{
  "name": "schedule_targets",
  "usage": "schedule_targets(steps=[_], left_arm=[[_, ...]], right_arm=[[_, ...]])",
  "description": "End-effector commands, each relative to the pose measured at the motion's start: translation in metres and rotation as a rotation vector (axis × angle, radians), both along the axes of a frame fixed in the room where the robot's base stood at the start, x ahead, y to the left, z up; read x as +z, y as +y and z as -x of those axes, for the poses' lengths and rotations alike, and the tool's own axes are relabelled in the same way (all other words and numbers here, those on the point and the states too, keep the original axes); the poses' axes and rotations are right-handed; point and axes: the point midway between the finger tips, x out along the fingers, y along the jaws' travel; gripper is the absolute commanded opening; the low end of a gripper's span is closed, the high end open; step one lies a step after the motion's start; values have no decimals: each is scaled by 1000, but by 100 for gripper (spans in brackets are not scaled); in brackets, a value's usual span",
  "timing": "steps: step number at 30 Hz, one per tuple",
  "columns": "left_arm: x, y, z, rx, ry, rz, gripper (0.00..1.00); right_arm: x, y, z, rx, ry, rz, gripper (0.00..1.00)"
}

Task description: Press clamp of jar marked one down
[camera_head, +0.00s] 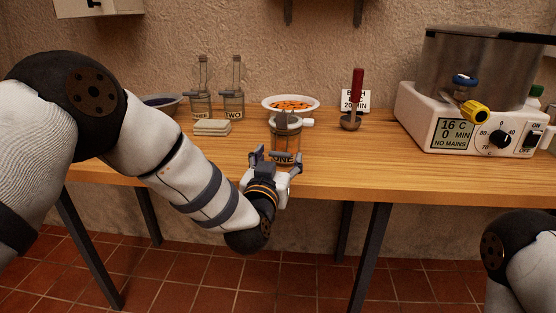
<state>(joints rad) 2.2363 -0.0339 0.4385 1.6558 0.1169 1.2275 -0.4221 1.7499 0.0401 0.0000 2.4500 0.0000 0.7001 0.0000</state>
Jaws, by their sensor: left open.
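The jar marked ONE (286,140) is a glass jar standing on the wooden table near its front edge. A dark grey piece (288,120) sits at its top; whether this is the clamp, and whether it is up or down, I cannot tell clearly. My left gripper (277,161) is open, low at the front of the jar, with its fingers spread to either side of the label. Whether they touch the glass I cannot tell. Of my right arm only a part shows at the lower right; its gripper is out of view.
A bowl of orange pieces (291,104) stands behind the jar. A red-handled ladle (356,95) and a sign (361,99) are to the right, then a cooker with a pot (470,105). Two bottles, one marked TWO (233,100), and pale stacked cloths (212,128) stand left.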

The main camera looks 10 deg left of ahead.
Motion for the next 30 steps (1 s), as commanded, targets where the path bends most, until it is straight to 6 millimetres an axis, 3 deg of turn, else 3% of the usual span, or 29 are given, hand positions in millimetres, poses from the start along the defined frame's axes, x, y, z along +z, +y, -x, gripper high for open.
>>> schedule_targets(steps=[2,8,9,13,18,29,30], left_arm=[[1,0,0,0,-1,0,59],[1,0,0,0,-2,0,14],[1,0,0,0,-2,0,13],[-6,0,-2,1,-24,1,13],[-23,-1,-10,1,-184,19,13],[-13,-1,-11,-1,-255,27,13],[-13,-1,-11,-1,-255,27,48]], right_arm=[[0,0,0,0,-1,0,40],[0,0,0,0,-1,0,40],[0,0,0,0,-1,0,40],[-4,0,4,0,13,0,40],[-23,0,23,2,79,1,40],[-24,0,24,2,84,0,40],[-24,0,24,2,84,0,40]])
